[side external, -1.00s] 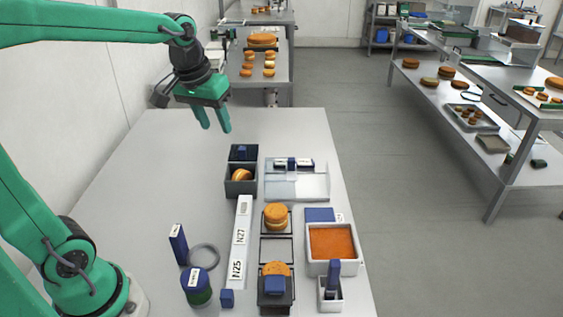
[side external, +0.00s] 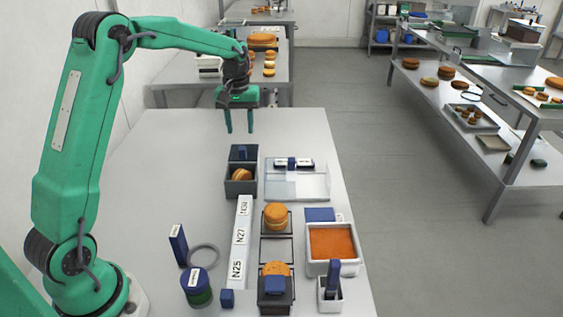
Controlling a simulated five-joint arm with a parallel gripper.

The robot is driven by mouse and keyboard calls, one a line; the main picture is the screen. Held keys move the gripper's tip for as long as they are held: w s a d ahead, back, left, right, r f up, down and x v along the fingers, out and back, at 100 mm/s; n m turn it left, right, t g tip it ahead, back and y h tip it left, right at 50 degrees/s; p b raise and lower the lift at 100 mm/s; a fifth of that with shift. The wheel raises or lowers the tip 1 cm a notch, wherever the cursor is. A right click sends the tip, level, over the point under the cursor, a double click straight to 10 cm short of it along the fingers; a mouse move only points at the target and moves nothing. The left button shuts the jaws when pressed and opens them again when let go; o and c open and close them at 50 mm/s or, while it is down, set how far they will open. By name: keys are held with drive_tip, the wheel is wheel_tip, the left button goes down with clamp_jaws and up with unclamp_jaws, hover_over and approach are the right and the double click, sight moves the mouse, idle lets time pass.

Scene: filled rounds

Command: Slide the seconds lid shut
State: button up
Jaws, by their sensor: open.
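A dark box (side external: 240,188) stands at the far middle of the table, with an orange-brown filled round (side external: 242,174) visible in its open front part. A dark lid with a blue grip (side external: 243,153) sits at the back of this box, leaving the front uncovered. I take this as the seconds lid, but no label on it is readable. My gripper (side external: 240,130) is open and empty, fingers pointing down, just beyond the lid in the picture. It appears apart from the lid; its exact height is hard to tell.
Right of the box is a clear tray (side external: 298,188) with a blue-and-white piece. Nearer are a numbered white strip (side external: 240,240), a dark rack with rounds (side external: 276,250), a white tray with orange filling (side external: 345,268), and a blue-topped jar (side external: 198,285).

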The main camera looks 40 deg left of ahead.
sight(242, 148)
drive_tip(key=shift+w+a+f, duration=0.25)
drive_tip(key=shift+a+f, duration=0.05)
drive_tip(key=shift+f, duration=0.1)
drive_tip(key=shift+f, duration=0.1)
drive_tip(key=shift+f, duration=3.8)
clamp_jaws()
